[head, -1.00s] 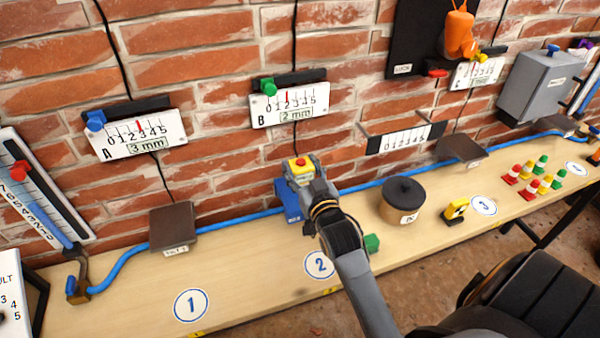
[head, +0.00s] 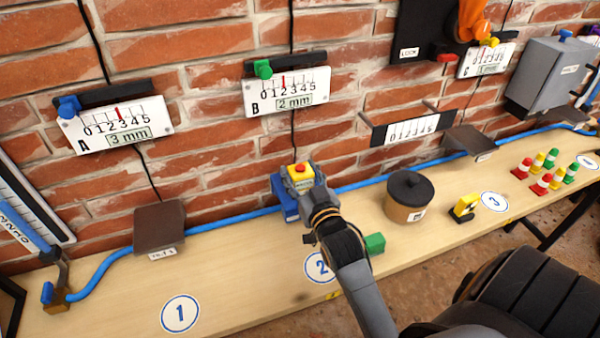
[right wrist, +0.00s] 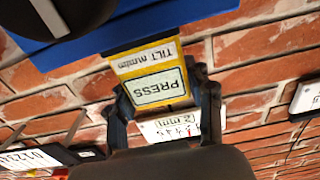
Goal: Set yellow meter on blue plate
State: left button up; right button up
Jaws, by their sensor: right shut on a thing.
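The yellow meter (head: 299,172) has a red button on top and is held in my right gripper (head: 312,182) near the wall. In the right wrist view the meter (right wrist: 150,75) shows upside-down "PRESS" and "TILT mm/m" labels between the two fingers (right wrist: 165,105). The blue plate (head: 282,199) is a blue block on the bench, just left of and below the meter. Blue (right wrist: 150,28) also shows right behind the meter's edge in the right wrist view. I cannot tell whether meter and plate touch. My left gripper is out of view.
A black-lidded pot (head: 408,197) and a green block (head: 374,244) stand right of my right arm. A blue hose (head: 225,223) runs along the back of the bench. The bench front around marker 1 (head: 180,313) is clear.

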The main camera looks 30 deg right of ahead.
jog(key=o, duration=1.1)
jog(key=shift+f, duration=0.1)
jog(key=o, duration=0.4)
jog(key=shift+c, duration=0.2)
jog(key=shift+w, duration=0.1)
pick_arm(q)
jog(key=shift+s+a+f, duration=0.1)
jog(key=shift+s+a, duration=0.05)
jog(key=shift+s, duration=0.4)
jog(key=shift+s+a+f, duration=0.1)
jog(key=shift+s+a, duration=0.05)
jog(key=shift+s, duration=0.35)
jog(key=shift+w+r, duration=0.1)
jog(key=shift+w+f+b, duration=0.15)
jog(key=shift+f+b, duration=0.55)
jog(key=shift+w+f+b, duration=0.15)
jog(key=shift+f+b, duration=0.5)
pick_arm(e)
jog(key=v, duration=1.2)
